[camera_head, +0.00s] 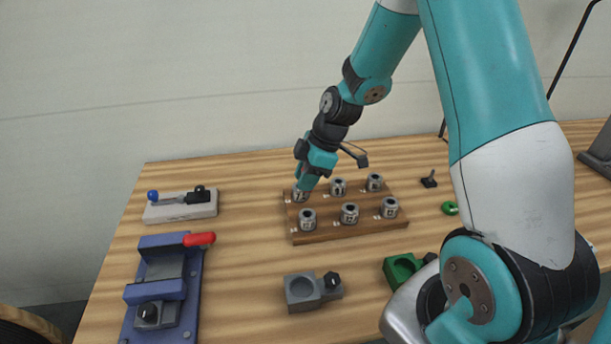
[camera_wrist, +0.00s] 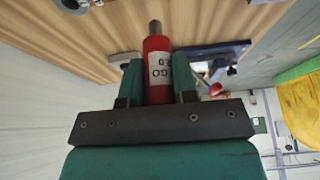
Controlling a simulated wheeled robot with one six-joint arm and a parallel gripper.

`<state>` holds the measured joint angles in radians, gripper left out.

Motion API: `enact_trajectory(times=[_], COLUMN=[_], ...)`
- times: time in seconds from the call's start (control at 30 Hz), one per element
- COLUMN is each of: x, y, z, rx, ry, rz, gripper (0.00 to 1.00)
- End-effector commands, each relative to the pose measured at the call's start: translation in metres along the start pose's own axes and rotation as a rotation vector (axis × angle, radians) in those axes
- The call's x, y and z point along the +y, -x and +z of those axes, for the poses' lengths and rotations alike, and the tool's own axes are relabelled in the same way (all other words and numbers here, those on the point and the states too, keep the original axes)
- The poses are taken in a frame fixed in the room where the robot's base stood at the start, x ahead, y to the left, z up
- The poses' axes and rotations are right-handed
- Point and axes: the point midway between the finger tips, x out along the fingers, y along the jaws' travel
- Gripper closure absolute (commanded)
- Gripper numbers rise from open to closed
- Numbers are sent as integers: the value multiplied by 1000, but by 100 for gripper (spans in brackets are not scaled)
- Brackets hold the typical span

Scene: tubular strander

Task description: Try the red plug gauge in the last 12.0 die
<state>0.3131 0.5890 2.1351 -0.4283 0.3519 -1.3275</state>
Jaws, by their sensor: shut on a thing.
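My gripper (camera_head: 307,178) is shut on the red plug gauge (camera_wrist: 158,72), whose dark tip points away from the jaws in the wrist view. The gauge's white label reads "GO" with digits too small to tell. In the head view the gauge is mostly hidden by my gripper. Die markings are unreadable.
A blue fixture with a red handle (camera_head: 199,239) stands at left, and a grey plate with a blue-knobbed lever (camera_head: 180,207) behind it. A grey holder (camera_head: 301,291) and green holder (camera_head: 399,268) are in front of the rack. A green ring (camera_head: 450,208) lies at right.

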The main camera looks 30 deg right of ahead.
Motion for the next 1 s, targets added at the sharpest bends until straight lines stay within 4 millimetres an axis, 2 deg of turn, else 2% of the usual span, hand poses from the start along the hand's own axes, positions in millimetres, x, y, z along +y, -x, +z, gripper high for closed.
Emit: enact_trajectory(times=[0.1,0.6,1.0], x=[0,0,0], y=[-12,-48,-50], z=[5,20,22], rx=[0,0,0], ry=[0,0,0], rz=[0,1,1], gripper=[99,99,99])
